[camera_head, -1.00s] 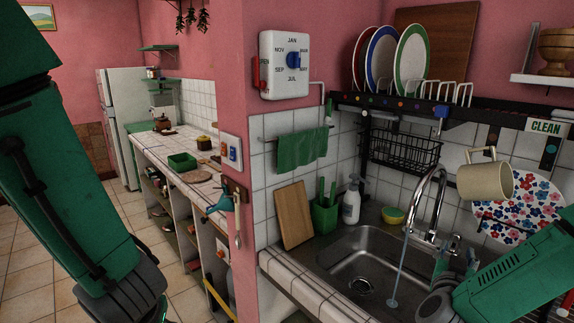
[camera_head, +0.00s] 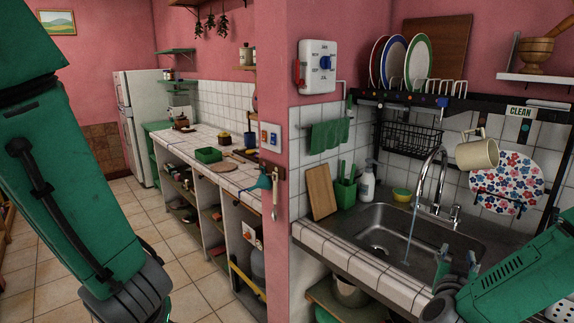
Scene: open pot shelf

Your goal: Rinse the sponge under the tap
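A small yellow-and-green item (camera_head: 401,193), which looks like the sponge, sits on the back ledge of the sink, left of the tap. The chrome tap (camera_head: 431,172) arches over the steel sink (camera_head: 372,222). A thin stream of water (camera_head: 410,232) runs from it into the basin. My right gripper (camera_head: 458,265) is over the right front part of the sink, its two fingers apart with nothing seen between them. It is right of the water and apart from the sponge. My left arm fills the left side; its gripper is out of view.
A white spray bottle (camera_head: 367,183), a green utensil holder (camera_head: 345,193) and a cutting board (camera_head: 321,192) stand left of the sponge. A beige mug (camera_head: 478,154) hangs right of the tap, before a flowered plate (camera_head: 515,182). A pink wall corner separates the long counter.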

